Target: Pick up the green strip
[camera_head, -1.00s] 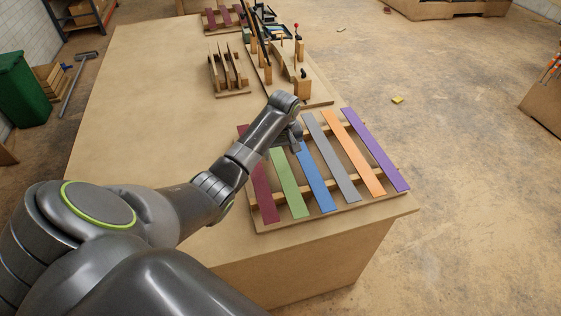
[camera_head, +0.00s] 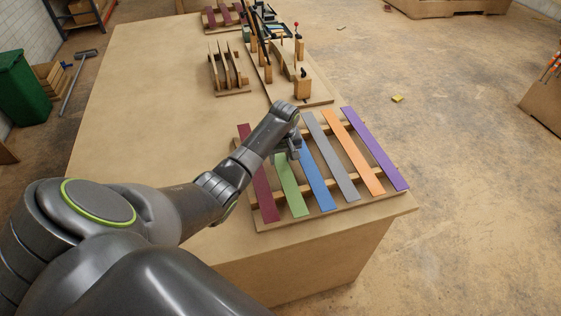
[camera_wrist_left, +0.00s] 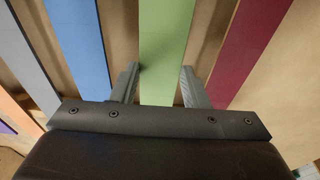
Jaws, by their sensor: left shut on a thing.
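The green strip (camera_head: 291,190) lies among several coloured strips on a wooden rack, between the dark red strip (camera_head: 264,187) and the blue strip (camera_head: 316,181). My left gripper (camera_head: 294,148) is at the far part of the green strip, and my wrist hides its far end in the head view. In the left wrist view, the green strip (camera_wrist_left: 166,28) runs between the two fingertips of my left gripper (camera_wrist_left: 159,72), which is shut on it. The strip still appears level with its neighbours. My right gripper is not in view.
The grey strip (camera_head: 333,157), orange strip (camera_head: 353,150) and purple strip (camera_head: 376,148) lie to the right on the same rack (camera_head: 330,211). A wooden fixture (camera_head: 303,85) and a rack of curved pieces (camera_head: 229,72) stand behind. The table (camera_head: 135,110) is clear at left.

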